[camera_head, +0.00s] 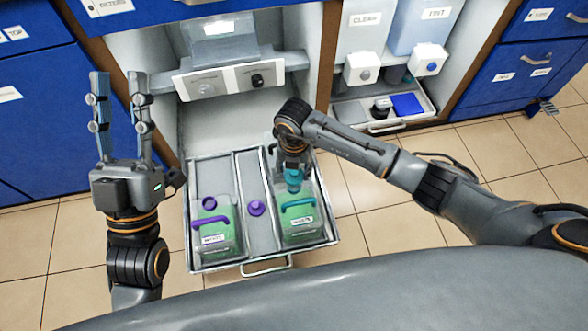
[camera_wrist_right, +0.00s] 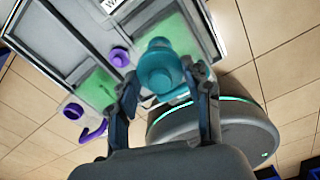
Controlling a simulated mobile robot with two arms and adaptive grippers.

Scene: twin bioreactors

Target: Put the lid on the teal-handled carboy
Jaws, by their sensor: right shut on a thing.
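The teal-handled carboy (camera_head: 301,222) stands in the right compartment of the pulled-out tray, with green contents. My right gripper (camera_head: 292,172) is over its back end, shut on the teal lid (camera_head: 293,180). In the right wrist view the lid (camera_wrist_right: 160,68) sits between the fingertips, over the carboy. I cannot tell whether the lid touches the carboy's neck, which is hidden. My left gripper (camera_head: 119,85) is raised left of the tray, fingers apart, empty.
The purple-handled carboy (camera_head: 215,232) stands in the tray's left compartment, its neck uncovered or capped, I cannot tell. A purple lid (camera_head: 256,208) lies on the middle strip. The tray (camera_head: 207,268) has a front handle. Blue cabinets (camera_head: 38,110) stand at the left; floor right of the tray is clear.

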